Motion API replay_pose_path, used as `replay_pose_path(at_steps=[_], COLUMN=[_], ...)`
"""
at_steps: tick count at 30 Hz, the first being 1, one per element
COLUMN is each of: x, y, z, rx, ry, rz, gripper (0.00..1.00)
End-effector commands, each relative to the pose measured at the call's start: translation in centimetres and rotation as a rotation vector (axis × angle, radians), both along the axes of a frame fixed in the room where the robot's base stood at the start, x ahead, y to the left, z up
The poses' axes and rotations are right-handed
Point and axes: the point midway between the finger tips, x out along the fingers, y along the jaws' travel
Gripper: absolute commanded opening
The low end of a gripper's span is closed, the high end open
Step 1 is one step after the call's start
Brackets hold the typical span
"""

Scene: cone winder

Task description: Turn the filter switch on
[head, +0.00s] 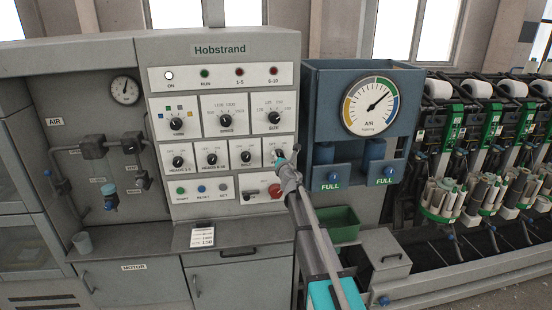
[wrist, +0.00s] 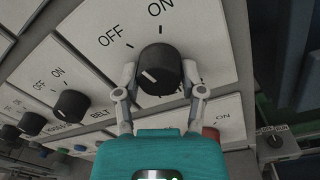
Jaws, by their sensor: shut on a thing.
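The filter switch is a black round knob on the grey Hobstrand panel. In the wrist view the knob (wrist: 160,72) sits below OFF and ON marks, and its short white line appears to point to the upper left, toward OFF. My gripper (wrist: 157,90) has one finger on each side of the knob and is shut on it. In the head view my gripper (head: 281,158) reaches the far right of the lower switch row and covers most of the knob and its name label.
The belt knob (head: 245,159) is just left of my gripper, with two heads knobs further left. A red knob (head: 274,191) sits below. A blue filter unit with an air gauge (head: 370,106) stands close on the right. The white ON lamp (head: 169,76) looks lit.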

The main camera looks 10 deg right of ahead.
Motion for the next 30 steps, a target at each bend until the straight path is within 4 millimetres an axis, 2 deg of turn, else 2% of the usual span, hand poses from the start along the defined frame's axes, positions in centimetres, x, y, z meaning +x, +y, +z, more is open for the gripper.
replay_pose_path(at_steps=[18,30], x=[0.16,0.17], y=[0.12,0.12], z=[0.05,0.07], rx=[0.550,0.730], ry=[0.001,0.002], rz=[0.000,0.000], gripper=[0.04,0.04])
